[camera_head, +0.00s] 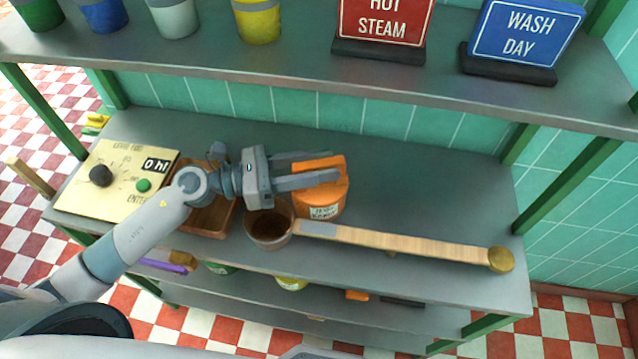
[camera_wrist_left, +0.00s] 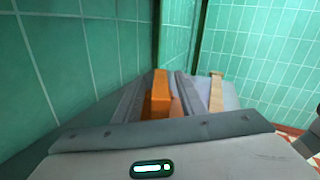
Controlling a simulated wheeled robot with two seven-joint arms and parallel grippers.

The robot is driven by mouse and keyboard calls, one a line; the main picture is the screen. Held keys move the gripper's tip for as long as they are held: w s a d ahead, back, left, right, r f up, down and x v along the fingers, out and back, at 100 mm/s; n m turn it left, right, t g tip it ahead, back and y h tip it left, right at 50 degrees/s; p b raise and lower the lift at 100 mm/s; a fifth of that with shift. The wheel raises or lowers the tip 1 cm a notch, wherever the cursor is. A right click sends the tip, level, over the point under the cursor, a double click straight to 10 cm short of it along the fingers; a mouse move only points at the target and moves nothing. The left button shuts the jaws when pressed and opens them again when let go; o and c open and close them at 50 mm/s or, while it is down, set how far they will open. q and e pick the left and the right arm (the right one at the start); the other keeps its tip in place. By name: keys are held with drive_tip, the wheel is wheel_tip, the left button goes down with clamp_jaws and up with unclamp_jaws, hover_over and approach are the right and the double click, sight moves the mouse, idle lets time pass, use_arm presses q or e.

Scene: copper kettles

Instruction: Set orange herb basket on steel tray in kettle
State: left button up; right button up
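The orange herb basket (camera_head: 322,208), a tub with a white label and a thick handle on top, stands on the grey shelf. My left gripper (camera_head: 318,171) reaches over it from the left, its fingers around the handle. In the left wrist view an orange part (camera_wrist_left: 159,97) sits between the fingers, with a gap to the right finger, so the gripper looks open. I cannot tell whether the left finger touches it. I see no kettle or steel tray that I can identify. My right gripper is not in view.
A brown-filled round pan (camera_head: 268,229) stands beside the basket; a long wooden handle (camera_head: 420,243) runs right from it. A control panel (camera_head: 118,180) and a wooden tray (camera_head: 222,220) are at left. An upper shelf (camera_head: 300,62) hangs above. The shelf's back right is clear.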

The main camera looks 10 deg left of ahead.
use_arm(q)
drive_tip(key=shift+d, duration=0.15)
drive_tip(key=shift+c, duration=0.2)
clamp_jaws()
idle(1.5)
